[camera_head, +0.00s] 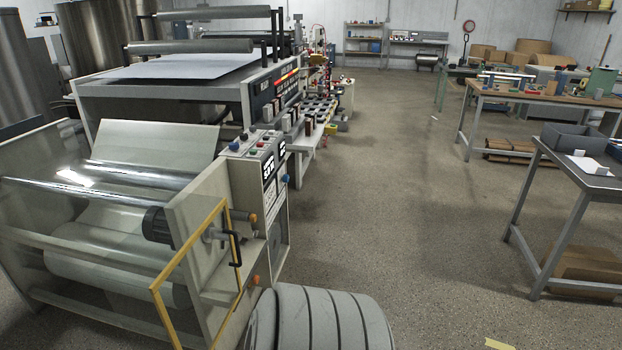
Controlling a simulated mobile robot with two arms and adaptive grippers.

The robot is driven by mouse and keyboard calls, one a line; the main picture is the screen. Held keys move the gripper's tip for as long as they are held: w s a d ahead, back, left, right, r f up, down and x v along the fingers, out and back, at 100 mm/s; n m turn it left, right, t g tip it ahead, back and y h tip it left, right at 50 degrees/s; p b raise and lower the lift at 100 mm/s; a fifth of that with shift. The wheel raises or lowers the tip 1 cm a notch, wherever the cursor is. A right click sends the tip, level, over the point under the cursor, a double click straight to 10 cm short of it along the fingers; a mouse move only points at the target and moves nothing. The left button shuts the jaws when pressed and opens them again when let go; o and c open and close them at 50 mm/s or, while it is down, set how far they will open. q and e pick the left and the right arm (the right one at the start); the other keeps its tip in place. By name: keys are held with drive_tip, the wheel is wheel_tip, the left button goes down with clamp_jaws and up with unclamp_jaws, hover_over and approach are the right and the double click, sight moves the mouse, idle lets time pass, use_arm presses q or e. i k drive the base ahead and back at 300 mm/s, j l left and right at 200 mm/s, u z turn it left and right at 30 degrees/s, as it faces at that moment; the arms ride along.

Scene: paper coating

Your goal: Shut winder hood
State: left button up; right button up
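The winder (110,262) stands at the lower left, with shiny metal rollers (75,175) across its top and a pale web roll (115,272) inside. A pale flat panel (160,140) slopes up behind the rollers; I cannot tell whether it is the hood or the web. A yellow-edged frame (160,305) stands tilted at the winder's right front, and I cannot tell whether it belongs to the hood. A black crank handle (232,240) sits behind its edge. Neither of my grippers is in view.
A control panel (262,160) with buttons rises at the winder's right end. The coating machine (175,90) stands behind. Workbenches (515,95) and a grey table (590,165) with a tray line the right. The floor (410,190) between is clear.

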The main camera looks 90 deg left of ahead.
sight(154, 294)
drive_tip(key=u, duration=1)
drive_tip(key=l+u, duration=0.1)
drive_tip(key=u, duration=0.85)
drive_tip(key=k+u, duration=0.1)
drive_tip(key=u, duration=1.4)
